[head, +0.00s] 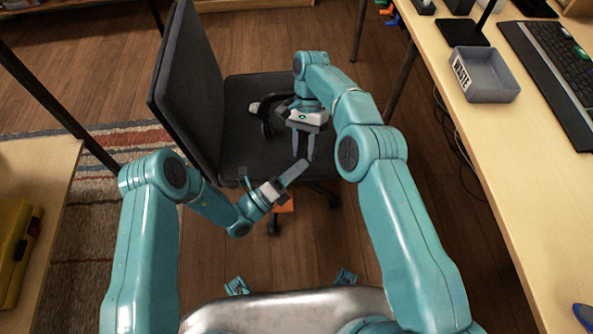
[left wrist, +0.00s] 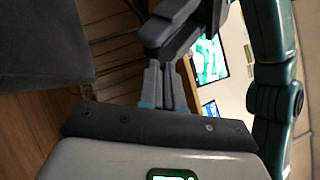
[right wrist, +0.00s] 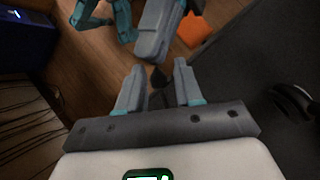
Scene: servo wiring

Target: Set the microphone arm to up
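I cannot make out a microphone arm in any view. My left gripper (head: 303,164) reaches up and right in front of the chair seat in the head view. Its fingers lie close together in the left wrist view (left wrist: 163,72), with nothing clearly between them. My right gripper (head: 303,158) hangs fingers down over the chair, its tips close to the left gripper's tips; I cannot tell whether they touch. In the right wrist view its fingers (right wrist: 158,80) are apart. A small dark shape shows between them, but I cannot tell what it is.
A dark office chair (head: 187,85) stands in front of me, its backrest to the left. The desk (head: 490,150) on the right bears a grey waste tray (head: 483,75) and a keyboard (head: 560,75). A yellow case (head: 15,245) sits at the far left. The wooden floor is mostly open.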

